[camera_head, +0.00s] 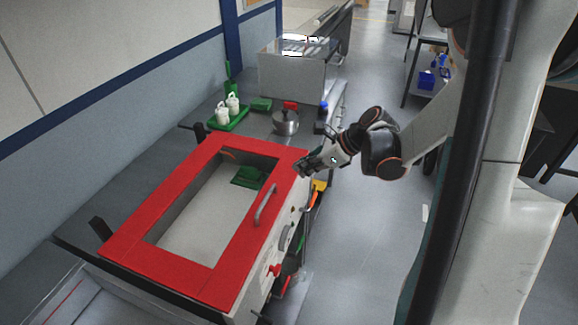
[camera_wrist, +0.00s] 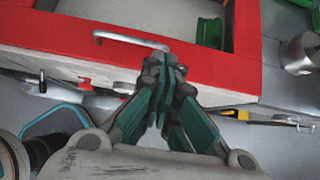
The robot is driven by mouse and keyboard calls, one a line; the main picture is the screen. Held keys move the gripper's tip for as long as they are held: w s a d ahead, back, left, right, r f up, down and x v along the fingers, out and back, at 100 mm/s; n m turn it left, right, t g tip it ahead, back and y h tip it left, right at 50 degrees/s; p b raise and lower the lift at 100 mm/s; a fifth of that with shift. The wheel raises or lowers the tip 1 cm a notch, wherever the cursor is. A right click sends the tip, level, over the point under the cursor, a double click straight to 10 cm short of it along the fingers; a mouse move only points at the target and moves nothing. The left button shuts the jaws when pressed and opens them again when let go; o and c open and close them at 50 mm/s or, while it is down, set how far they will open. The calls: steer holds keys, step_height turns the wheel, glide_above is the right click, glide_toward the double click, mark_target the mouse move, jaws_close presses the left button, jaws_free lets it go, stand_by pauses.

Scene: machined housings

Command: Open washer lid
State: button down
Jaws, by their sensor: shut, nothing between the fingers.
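The washer lid (camera_head: 228,274) is a red frame around a clear window, lying closed and flat on top of the washer box. A metal bar handle (camera_head: 266,204) stands on the lid's right side. The lid (camera_wrist: 205,70) and its handle (camera_wrist: 130,39) also show in the wrist view. My gripper (camera_head: 301,170) is at the lid's far right corner, beyond the handle and apart from it. In the wrist view my gripper (camera_wrist: 166,62) has its fingertips together with nothing between them, over the red frame's edge. I cannot tell whether they touch the frame.
A metal pot (camera_head: 286,122) stands on the counter behind the washer. Knobs and coloured tools are on the washer's right front side. The floor (camera_head: 370,225) to the right is open.

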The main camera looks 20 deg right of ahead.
steer(key=shift+s+d+r, duration=0.2)
steer(key=shift+s+d, duration=0.15)
steer(key=shift+d, duration=0.05)
steer(key=c, duration=2)
jaws_free()
steer(key=shift+s+d+r, duration=0.1)
steer(key=shift+s+d, duration=0.05)
steer(key=o, duration=0.3)
steer(key=shift+a+n, duration=0.2)
steer(key=shift+n, duration=0.2)
steer(key=shift+o, duration=0.2)
steer(key=n+g+h+b, duration=0.2)
steer(key=n+g+h, duration=0.3)
steer(key=n, duration=1.2)
glide_toward(267, 197)
steer(key=f+b, duration=0.1)
steer(key=f, duration=0.1)
steer(key=f+b, duration=0.1)
steer(key=f, duration=0.2)
steer(key=f+b, duration=0.1)
steer(key=f, duration=0.2)
steer(key=shift+w+a, duration=0.4)
jaws_close()
